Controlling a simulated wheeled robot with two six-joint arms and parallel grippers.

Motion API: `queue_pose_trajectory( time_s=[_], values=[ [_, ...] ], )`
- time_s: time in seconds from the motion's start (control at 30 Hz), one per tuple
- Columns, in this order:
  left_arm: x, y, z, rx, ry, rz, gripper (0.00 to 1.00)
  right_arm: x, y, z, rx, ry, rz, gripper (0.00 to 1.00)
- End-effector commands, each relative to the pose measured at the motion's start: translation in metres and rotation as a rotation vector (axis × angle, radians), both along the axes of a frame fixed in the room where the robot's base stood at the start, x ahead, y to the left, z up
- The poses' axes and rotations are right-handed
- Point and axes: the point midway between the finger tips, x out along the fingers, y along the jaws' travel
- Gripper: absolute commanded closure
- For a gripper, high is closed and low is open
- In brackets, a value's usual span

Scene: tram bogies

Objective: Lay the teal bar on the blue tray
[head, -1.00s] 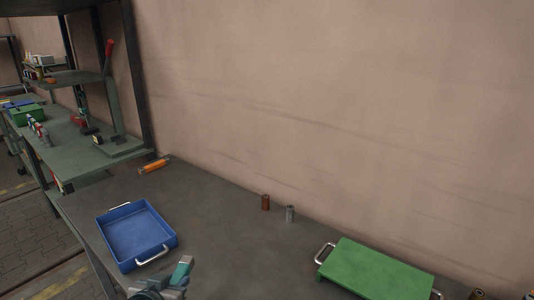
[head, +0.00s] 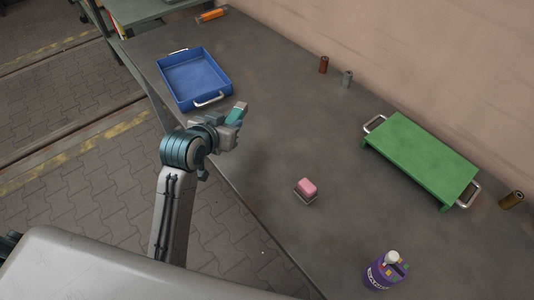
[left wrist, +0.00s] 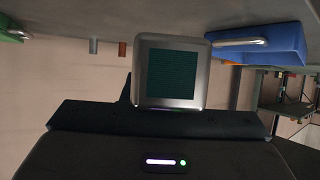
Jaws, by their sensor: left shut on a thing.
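The teal bar (head: 238,113) is held in my left gripper (head: 234,118), which is shut on it. In the head view the bar sticks up from the jaws, tilted. The blue tray (head: 197,79) stands on the dark table at the upper left. It looks empty. The bar and gripper are apart from the tray, to the lower right of its near handle. In the left wrist view a teal face of the bar (left wrist: 171,75) shows inside a grey frame, and the blue tray (left wrist: 275,47) is at the upper right. My right gripper is not in view.
A pink block on a small holder (head: 306,188), a purple bottle (head: 385,272) and a green raised platform (head: 420,158) are on the table (head: 275,120). Brown (head: 323,65) and grey (head: 347,79) cylinders and an orange object (head: 211,15) stand farther back.

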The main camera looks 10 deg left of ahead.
Motion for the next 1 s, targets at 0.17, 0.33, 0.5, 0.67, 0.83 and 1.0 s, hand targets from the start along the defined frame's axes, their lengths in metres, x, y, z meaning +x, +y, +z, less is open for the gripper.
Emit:
queue_pose_trajectory(
  time_s=[0.17,0.33,0.5,0.67,0.83,1.0],
  values=[
    [-0.014,0.011,-0.014,0.008,0.004,-0.116,0.99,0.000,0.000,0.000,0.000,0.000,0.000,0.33],
    [-0.029,0.019,-0.024,0.007,0.004,-0.229,0.99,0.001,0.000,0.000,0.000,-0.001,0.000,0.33],
    [-0.048,0.028,-0.033,0.008,0.005,-0.339,0.99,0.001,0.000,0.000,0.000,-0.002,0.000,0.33],
    [-0.066,0.035,-0.037,0.005,0.005,-0.428,0.99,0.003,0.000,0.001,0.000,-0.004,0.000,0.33],
    [-0.078,0.040,-0.038,0.003,0.003,-0.486,0.99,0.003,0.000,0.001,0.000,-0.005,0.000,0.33],
    [-0.084,0.042,-0.038,0.000,0.001,-0.508,0.99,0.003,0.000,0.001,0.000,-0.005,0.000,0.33]
  ],
)
